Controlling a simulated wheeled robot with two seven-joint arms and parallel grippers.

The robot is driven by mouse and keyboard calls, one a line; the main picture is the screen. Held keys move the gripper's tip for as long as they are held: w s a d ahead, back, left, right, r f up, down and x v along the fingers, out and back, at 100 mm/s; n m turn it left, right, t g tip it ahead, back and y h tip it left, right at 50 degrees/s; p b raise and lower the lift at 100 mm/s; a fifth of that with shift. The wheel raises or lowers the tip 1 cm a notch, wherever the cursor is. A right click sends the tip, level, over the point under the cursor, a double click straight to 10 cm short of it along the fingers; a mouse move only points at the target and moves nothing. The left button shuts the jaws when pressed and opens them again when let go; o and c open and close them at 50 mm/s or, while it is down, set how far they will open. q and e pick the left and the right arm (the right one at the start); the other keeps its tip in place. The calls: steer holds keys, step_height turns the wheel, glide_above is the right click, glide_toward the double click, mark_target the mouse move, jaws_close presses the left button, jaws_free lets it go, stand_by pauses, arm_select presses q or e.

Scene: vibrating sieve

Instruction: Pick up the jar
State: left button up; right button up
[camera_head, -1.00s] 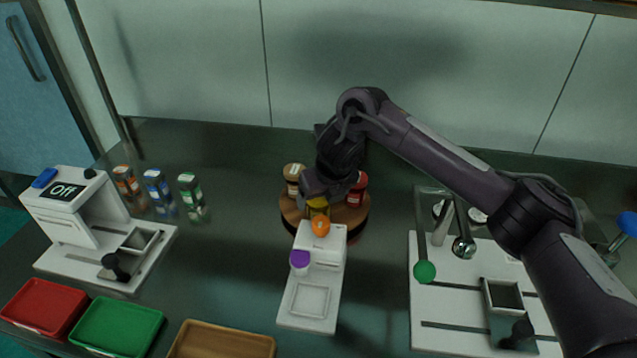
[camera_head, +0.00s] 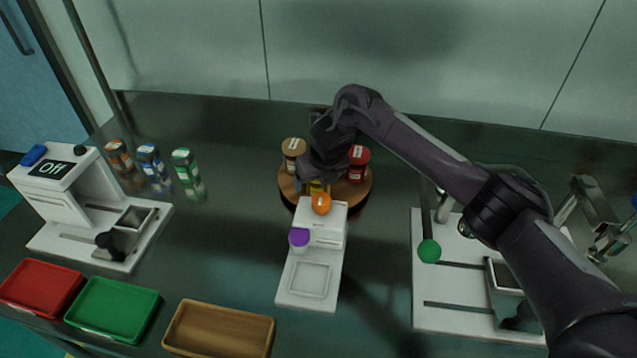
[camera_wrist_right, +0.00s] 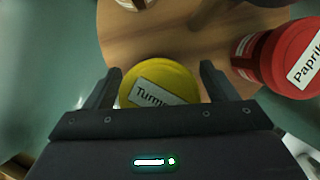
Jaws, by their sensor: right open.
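The yellow-lidded jar (camera_head: 316,187), its label starting "Turm", stands on a round wooden turntable (camera_head: 288,190). In the head view it is mostly hidden behind my right gripper (camera_head: 318,178) and the orange knob in front. In the right wrist view the yellow lid (camera_wrist_right: 178,78) lies between the two fingers of my right gripper (camera_wrist_right: 160,72). The fingers are apart, one on each side of the lid, with no clear contact. My left gripper is not in view.
A red paprika jar (camera_head: 358,163) and a tan-lidded jar (camera_head: 293,154) flank it on the turntable. A white scale-like device (camera_head: 327,255) with an orange knob (camera_head: 321,204) stands just in front. Several spice jars (camera_head: 150,165) stand at left.

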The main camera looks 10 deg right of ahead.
steer(key=c, duration=1)
steer(key=shift+c, duration=0.5)
steer(key=shift+r, duration=0.1)
